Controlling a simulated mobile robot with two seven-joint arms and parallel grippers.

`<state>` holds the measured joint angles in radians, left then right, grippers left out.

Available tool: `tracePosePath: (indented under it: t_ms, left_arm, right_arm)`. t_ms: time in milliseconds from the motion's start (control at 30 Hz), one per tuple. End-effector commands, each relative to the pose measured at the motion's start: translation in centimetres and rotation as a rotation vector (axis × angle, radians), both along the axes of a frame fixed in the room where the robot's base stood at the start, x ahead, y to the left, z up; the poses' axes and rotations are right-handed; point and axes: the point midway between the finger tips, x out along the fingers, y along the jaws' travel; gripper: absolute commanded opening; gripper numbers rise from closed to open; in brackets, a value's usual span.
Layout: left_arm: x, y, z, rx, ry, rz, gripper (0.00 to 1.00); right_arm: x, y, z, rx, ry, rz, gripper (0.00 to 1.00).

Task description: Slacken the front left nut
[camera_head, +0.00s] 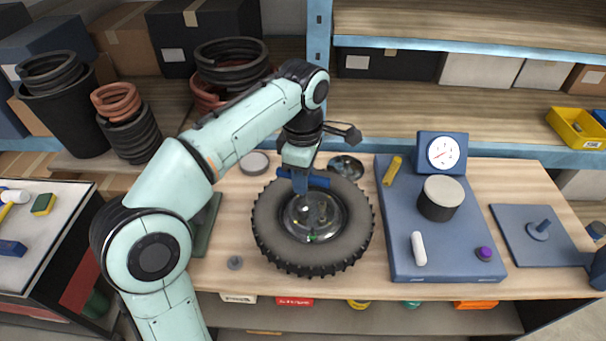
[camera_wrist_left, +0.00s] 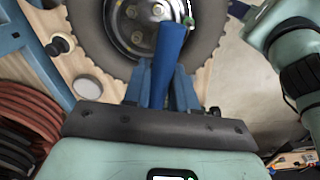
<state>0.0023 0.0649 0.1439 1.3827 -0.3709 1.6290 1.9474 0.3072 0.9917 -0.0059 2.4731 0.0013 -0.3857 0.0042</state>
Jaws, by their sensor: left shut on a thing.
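The wheel (camera_head: 268,238) lies flat on the workbench, its black tyre around a metal hub (camera_head: 325,228). Small nuts show on the hub, one with a green mark (camera_head: 313,238); the front left nut cannot be told apart clearly. My left gripper (camera_head: 300,186) is over the back of the hub, pointing down. In the left wrist view its blue fingers (camera_wrist_left: 160,88) are shut on a blue tool handle (camera_wrist_left: 171,45), which reaches out over the hub. My right gripper is out of view.
A round grey lid (camera_head: 254,163) lies behind left. Shelves (camera_head: 460,102) rise behind.

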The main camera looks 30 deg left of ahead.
Motion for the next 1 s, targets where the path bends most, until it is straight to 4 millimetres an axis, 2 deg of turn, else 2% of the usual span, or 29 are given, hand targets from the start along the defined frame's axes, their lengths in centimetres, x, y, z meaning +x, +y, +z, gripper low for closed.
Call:
tracePosePath:
  t_ms: [533, 1000]
  left_arm:
    - [0.0, 0.0, -0.2, -0.001, -0.001, 0.000, 0.00]
    - [0.0, 0.0, -1.3, -0.001, -0.001, -0.001, 0.00]
  right_arm:
    - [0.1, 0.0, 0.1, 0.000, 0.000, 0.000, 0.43]
    - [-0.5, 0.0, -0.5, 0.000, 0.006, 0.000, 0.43]
